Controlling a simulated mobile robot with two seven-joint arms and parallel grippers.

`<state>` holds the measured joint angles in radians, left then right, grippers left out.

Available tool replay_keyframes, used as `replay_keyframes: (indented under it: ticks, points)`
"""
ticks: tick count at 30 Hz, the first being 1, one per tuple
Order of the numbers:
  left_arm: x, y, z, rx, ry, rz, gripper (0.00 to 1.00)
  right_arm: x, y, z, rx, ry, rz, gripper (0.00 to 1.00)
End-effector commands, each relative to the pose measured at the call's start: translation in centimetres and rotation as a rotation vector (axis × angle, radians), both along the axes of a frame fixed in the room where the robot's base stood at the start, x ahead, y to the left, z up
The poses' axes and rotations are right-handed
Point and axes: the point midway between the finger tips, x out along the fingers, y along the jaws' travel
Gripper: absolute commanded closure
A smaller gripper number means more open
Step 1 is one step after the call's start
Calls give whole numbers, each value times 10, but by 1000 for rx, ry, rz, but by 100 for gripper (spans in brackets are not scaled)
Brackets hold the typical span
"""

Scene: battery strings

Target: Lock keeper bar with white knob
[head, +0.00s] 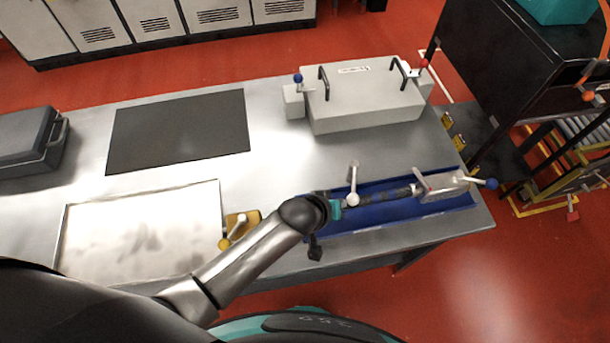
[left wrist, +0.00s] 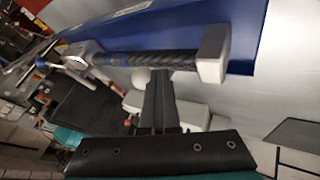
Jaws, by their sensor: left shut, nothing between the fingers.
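The white knob (head: 353,200) is on the near end of a pale lever (head: 354,175) over the blue tray (head: 440,206); the lever points toward the near side. A white round shape beside my fingers in the left wrist view (left wrist: 140,76) looks like this knob. A dark rod (left wrist: 160,59) with a pale end block (left wrist: 212,52) runs along the tray. I cannot tell which part is the keeper bar. My left gripper (head: 338,206) is shut and empty, just left of the knob; contact is unclear. My right gripper is not in view.
A pale clamp (head: 440,187) with a blue knob (head: 491,183) is at the tray's right end. A yellow block (head: 240,222) with a lever stands left of my gripper. A large grey box (head: 365,98) with handles stands behind. The dark mat (head: 180,130) is bare.

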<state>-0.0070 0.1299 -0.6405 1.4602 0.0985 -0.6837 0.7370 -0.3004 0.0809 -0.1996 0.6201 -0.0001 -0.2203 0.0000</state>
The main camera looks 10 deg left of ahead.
Motion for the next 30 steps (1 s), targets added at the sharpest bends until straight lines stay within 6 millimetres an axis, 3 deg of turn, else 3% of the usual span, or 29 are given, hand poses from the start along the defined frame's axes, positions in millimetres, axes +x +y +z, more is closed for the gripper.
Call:
replay_keyframes:
  ticks: [1,8,30]
  points:
    - [-8,-15,1,-25,11,-16,100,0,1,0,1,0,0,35]
    - [-14,-10,12,-29,8,-15,100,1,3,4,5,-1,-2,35]
    - [-67,48,97,-7,0,-2,100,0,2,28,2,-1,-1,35]
